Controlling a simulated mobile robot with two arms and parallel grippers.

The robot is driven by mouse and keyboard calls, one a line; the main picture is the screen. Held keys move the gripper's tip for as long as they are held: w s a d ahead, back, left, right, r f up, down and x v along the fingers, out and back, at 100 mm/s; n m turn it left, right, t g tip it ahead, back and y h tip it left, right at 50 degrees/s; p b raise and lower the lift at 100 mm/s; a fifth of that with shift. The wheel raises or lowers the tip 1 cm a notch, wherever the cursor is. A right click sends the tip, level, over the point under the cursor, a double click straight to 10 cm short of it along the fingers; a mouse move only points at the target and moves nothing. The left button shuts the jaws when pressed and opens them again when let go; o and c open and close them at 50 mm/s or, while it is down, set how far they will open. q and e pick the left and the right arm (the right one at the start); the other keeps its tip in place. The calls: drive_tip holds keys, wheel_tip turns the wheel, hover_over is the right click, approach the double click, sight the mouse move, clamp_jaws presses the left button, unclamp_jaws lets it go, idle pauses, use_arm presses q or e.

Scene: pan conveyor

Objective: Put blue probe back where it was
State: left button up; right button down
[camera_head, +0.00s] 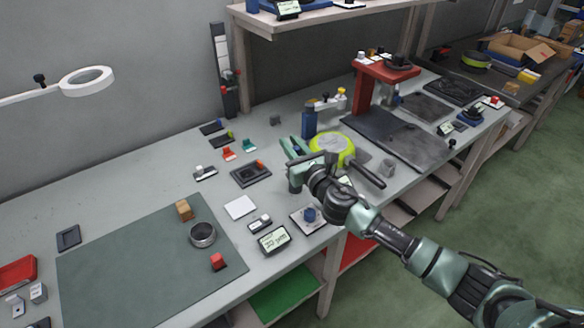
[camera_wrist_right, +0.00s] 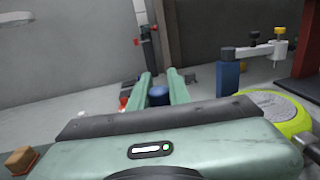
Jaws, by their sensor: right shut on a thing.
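My right gripper (camera_head: 294,147) is over the middle of the bench, beside a yellow-green pan (camera_head: 347,139). In the right wrist view its two green fingers (camera_wrist_right: 160,88) are on either side of a dark blue piece (camera_wrist_right: 158,95), which looks like the blue probe. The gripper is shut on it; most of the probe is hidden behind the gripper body. A small pale plate with a dark blue knob (camera_head: 310,214) lies near the front edge. My left gripper is not in view.
A blue post (camera_head: 309,124) with a pale arm stands just behind my right gripper. A red stand (camera_head: 387,72) is farther right. A small display (camera_head: 274,240), a metal ring (camera_head: 203,236) and a green mat (camera_head: 120,268) are to the left. Bare bench lies at the back left.

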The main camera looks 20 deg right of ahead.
wheel_tip(320, 180, down, 6)
drive_tip(key=shift+r+b, duration=0.15)
drive_tip(key=shift+b, duration=1.05)
drive_tip(key=shift+f, duration=0.3)
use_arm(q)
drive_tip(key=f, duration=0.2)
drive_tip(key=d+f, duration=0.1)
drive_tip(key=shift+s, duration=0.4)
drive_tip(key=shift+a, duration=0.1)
use_arm(e)
drive_tip(key=shift+f, duration=0.2)
drive_tip(key=c, duration=1.3)
unclamp_jaws()
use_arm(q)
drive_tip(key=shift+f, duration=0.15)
